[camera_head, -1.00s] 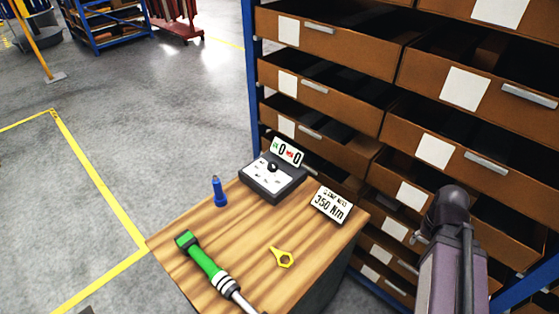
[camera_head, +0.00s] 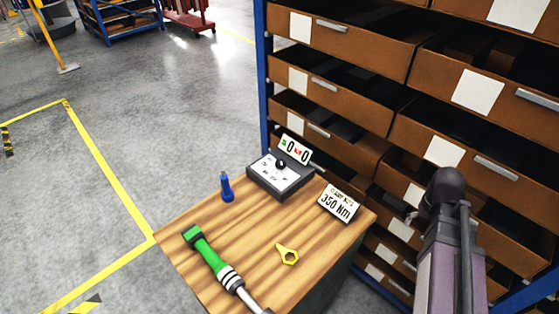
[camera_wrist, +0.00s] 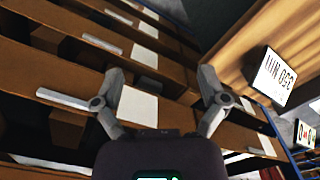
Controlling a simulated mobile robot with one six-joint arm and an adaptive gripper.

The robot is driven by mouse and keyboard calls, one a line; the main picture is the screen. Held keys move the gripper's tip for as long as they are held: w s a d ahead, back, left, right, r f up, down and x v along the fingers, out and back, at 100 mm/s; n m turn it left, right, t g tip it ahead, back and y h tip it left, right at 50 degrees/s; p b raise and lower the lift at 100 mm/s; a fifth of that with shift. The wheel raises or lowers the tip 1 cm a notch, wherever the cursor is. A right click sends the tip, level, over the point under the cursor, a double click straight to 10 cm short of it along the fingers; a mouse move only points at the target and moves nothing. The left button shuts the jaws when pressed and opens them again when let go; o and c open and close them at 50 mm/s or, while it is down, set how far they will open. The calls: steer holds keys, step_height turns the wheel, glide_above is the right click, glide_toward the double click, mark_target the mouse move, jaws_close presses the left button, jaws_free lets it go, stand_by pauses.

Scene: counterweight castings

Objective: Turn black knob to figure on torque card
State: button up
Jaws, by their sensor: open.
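The black knob (camera_head: 281,164) stands on the pale dial face of a dark box (camera_head: 268,189) at the back of the wooden table (camera_head: 235,254). A small display (camera_head: 295,149) with zeros rises behind it. The torque card (camera_head: 339,204), reading 350 Nm, stands to the right of the box. In the wrist view, the card (camera_wrist: 275,79) appears rotated at the right, and the display (camera_wrist: 307,134) is partly cut off at the right edge. My gripper (camera_wrist: 160,80) is open and empty, facing the drawers and apart from the knob. The head view does not show its fingers.
A green-handled torque wrench (camera_head: 212,260), a yellow ring tool (camera_head: 288,254) and a blue screwdriver-like tool (camera_head: 227,187) are on the table. A drawer rack (camera_head: 345,87) stands close behind and to the right. Open floor (camera_head: 150,130) lies to the left.

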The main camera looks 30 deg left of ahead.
steer(key=w+a+r+n+p, duration=0.2)
steer(key=w+a+n, duration=0.45)
steer(key=a, duration=0.65)
step_height(320, 180, up, 5)
steer(key=n+p, duration=0.4)
steer(key=n, duration=1)
glide_above(280, 162)
steer(key=shift+f, duration=0.2)
step_height(280, 162, down, 14)
steer(key=b, duration=1.3)
steer(key=shift+r, duration=0.25)
steer(key=c, duration=1.1)
